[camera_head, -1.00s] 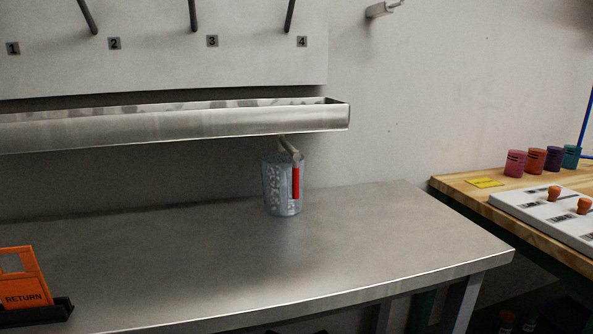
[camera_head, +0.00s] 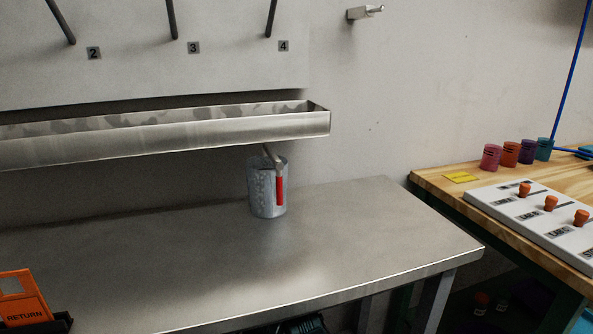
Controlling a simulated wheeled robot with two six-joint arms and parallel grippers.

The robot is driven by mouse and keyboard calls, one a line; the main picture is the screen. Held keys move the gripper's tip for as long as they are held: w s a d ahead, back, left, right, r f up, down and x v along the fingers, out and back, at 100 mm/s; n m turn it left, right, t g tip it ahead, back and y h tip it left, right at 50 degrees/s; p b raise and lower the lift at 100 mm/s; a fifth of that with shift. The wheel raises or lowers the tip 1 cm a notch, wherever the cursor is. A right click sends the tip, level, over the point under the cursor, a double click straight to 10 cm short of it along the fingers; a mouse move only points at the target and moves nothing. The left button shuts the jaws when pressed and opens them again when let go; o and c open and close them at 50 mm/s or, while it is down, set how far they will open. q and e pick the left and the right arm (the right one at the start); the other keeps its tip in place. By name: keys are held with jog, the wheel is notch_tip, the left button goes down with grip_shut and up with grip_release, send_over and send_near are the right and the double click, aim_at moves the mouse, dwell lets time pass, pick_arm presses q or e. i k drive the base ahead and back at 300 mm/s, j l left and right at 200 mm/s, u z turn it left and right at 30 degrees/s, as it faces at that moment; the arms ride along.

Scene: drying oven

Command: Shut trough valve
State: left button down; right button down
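The metal trough (camera_head: 170,137) runs along the wall above the steel bench. Under its right end is a small valve pipe (camera_head: 270,154) with a red lever handle (camera_head: 281,190) that hangs straight down. A grey metal can (camera_head: 262,192) stands on the bench below the valve, partly behind the red handle. Neither of my grippers shows in the head view.
The steel bench (camera_head: 200,265) is mostly clear, with an orange RETURN sign (camera_head: 22,296) in a black holder at the front left. A wooden table at right holds a white panel (camera_head: 535,218) with orange knobs, several coloured cups and a yellow note (camera_head: 460,177).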

aim_at(277, 163)
jog(key=k+l, duration=0.15)
jog(key=l, duration=0.25)
jog(key=k+l, duration=0.2)
jog(key=l, duration=0.2)
jog(key=k+l, duration=0.15)
jog(key=l, duration=0.25)
jog(key=k+l, duration=0.15)
jog(key=l, duration=0.25)
jog(key=k+l, duration=0.2)
jog(key=l, duration=0.2)
jog(key=k+l, duration=0.15)
jog(key=l, duration=0.25)
jog(key=z, duration=0.05)
